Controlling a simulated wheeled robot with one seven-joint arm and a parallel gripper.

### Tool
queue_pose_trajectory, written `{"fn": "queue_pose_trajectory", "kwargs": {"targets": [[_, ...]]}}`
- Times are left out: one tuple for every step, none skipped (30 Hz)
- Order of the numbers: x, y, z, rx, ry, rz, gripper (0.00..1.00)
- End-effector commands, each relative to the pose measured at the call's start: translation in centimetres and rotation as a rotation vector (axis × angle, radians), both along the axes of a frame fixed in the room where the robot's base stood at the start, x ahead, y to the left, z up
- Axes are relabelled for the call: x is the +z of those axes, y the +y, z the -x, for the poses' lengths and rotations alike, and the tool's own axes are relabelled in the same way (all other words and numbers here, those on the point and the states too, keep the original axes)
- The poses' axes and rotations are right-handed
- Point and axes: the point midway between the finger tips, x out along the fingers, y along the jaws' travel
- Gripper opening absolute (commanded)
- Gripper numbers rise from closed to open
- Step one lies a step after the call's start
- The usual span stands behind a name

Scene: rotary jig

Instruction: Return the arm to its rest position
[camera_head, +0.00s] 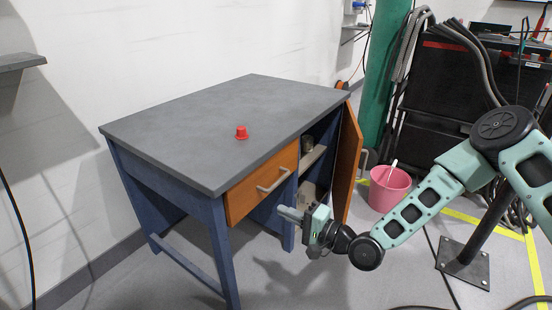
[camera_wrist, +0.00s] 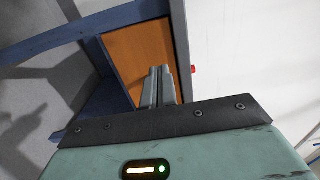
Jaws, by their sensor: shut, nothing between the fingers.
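My gripper (camera_head: 290,214) is at the end of my green arm, in front of the desk and below the level of its top. Its fingers point left in the head view. In the wrist view my gripper (camera_wrist: 161,72) shows its two fingers close together, shut and empty. The orange drawer front (camera_wrist: 140,50) and blue desk frame lie beyond the fingers there. My gripper touches nothing that I can see.
A desk (camera_head: 190,120) carries a small red object (camera_head: 241,132). Its drawer (camera_head: 262,184) looks shut. Its cabinet door (camera_head: 350,165) stands open, with a dark can (camera_head: 307,144) inside. A pink bucket (camera_head: 389,190) stands on the floor to the right, near a black stand.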

Motion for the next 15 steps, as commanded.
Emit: {"fn": "queue_pose_trajectory", "kwargs": {"targets": [[0.1,0.1,0.1,0.007,-0.004,0.014,0.00],[0.1,0.3,0.2,0.015,-0.006,0.031,0.00],[0.1,0.6,0.4,0.031,-0.010,0.065,0.00],[0.2,0.8,0.6,0.048,-0.015,0.098,0.00],[0.2,1.1,0.9,0.066,-0.021,0.139,0.00],[0.2,1.5,1.4,0.098,-0.030,0.205,0.00],[0.2,1.8,1.8,0.124,-0.038,0.262,0.00],[0.3,2.0,2.2,0.150,-0.047,0.323,0.00],[0.3,2.2,2.9,0.188,-0.059,0.408,0.00],[0.4,2.3,3.4,0.217,-0.068,0.471,0.00],[0.4,2.3,4.0,0.244,-0.077,0.535,0.00],[0.5,2.2,4.7,0.281,-0.088,0.616,0.00],[0.7,2.1,5.2,0.307,-0.097,0.675,0.00],[0.9,1.9,5.8,0.333,-0.105,0.734,0.00],[1.2,1.6,6.6,0.366,-0.114,0.809,0.00]]}}
